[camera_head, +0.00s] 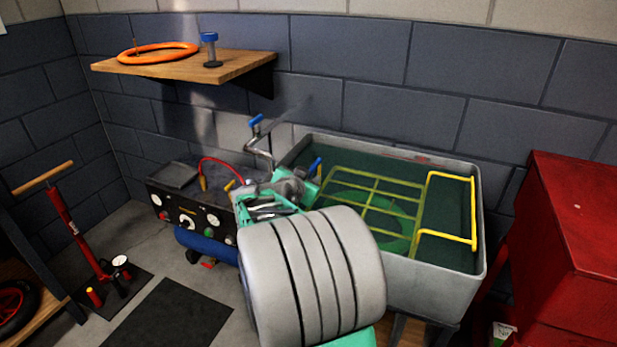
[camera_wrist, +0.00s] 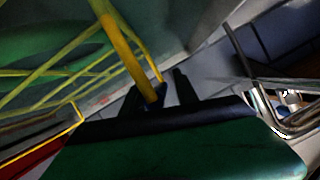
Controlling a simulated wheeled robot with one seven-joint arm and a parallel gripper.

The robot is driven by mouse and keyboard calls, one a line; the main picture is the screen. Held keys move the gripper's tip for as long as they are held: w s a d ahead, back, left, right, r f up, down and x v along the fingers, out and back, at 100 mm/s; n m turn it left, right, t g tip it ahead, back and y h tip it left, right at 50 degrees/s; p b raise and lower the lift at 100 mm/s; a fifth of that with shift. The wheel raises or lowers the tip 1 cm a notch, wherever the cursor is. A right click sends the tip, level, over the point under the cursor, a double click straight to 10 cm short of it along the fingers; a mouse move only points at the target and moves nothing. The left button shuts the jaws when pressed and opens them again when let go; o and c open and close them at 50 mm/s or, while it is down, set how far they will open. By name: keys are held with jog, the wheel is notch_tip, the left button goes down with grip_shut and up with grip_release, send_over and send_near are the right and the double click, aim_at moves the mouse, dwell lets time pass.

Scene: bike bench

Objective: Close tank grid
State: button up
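The grey tank (camera_head: 440,293) holds dark green water. Its yellow grid (camera_head: 372,201) spans the left and middle part of the tank; I cannot tell whether it lies fully flat. The grid also shows in the wrist view (camera_wrist: 62,58), above a green round shape. My gripper (camera_head: 307,178) is at the tank's left end, partly hidden behind my arm. In the wrist view, my two dark fingertips (camera_wrist: 160,93) stand apart, with a yellow bar (camera_wrist: 124,52) ending in a dark blue tip between them. I cannot tell whether they grip it.
A yellow rail (camera_head: 474,207) stands at the tank's right side. A tap with a blue handle (camera_head: 256,121) is behind my gripper. A red cabinet (camera_head: 570,240) stands right of the tank, and a wooden shelf (camera_head: 225,70) is on the wall. A red pump (camera_head: 80,235) stands at left.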

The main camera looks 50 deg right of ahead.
jog(key=v, duration=0.7)
jog(key=shift+s+a+r+p, duration=0.1)
jog(key=shift+a+r+p, duration=0.05)
jog(key=shift+a+p, duration=0.2)
jog(key=shift+d, duration=0.1)
